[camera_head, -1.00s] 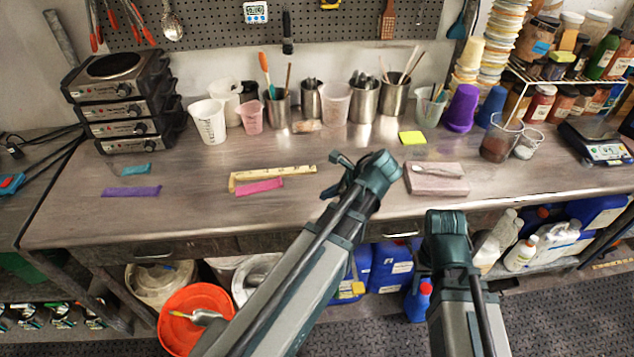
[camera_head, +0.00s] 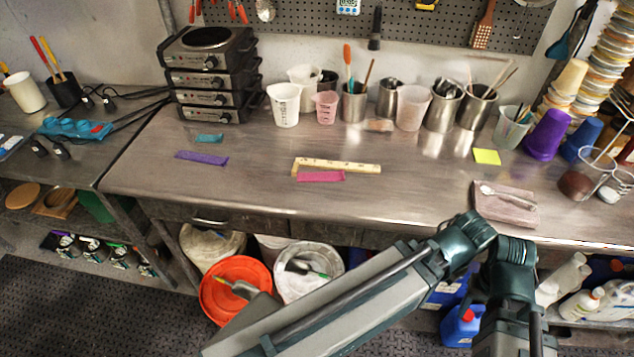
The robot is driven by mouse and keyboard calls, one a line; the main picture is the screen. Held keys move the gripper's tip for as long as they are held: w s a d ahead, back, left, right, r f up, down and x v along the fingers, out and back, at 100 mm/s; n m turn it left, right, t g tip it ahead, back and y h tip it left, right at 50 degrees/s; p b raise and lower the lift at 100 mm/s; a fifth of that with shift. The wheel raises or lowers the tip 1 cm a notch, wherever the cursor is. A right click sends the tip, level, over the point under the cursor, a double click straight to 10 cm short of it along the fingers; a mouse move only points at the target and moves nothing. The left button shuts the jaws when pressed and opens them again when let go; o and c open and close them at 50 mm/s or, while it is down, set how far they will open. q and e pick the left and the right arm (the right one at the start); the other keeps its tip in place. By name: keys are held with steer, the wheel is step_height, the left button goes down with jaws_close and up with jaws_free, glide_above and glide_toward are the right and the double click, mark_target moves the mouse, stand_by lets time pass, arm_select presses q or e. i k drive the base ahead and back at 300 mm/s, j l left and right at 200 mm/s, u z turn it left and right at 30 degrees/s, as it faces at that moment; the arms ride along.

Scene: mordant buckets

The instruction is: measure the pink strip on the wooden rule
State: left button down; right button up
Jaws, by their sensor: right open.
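The pink strip (camera_head: 321,176) lies flat on the metal bench. It runs along the near edge of the wooden rule (camera_head: 345,166), with its left end by the rule's short end piece. The strip is shorter than the rule. The dark end of my right arm, with the right gripper (camera_head: 512,252), is at the bench's front edge, lower right, well away from strip and rule. It is empty; its fingers are hard to make out. Another arm link of mine crosses from the lower left. My left gripper does not show. A purple strip (camera_head: 202,158) and a teal strip (camera_head: 209,138) lie to the left.
Stacked hot plates (camera_head: 210,78) stand at the back left, with cups and metal pots along the wall. A yellow note (camera_head: 487,157) and a pinkish slab (camera_head: 505,205) with a spoon lie at right. An orange bucket (camera_head: 215,300) stands below. The bench around the strip is clear.

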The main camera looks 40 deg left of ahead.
mark_target(332, 176)
steer(key=i+l, duration=0.8)
steer(key=l+u, duration=0.1)
steer(key=u, duration=2.15)
steer(key=i+l, duration=0.05)
steer(key=l, duration=0.05)
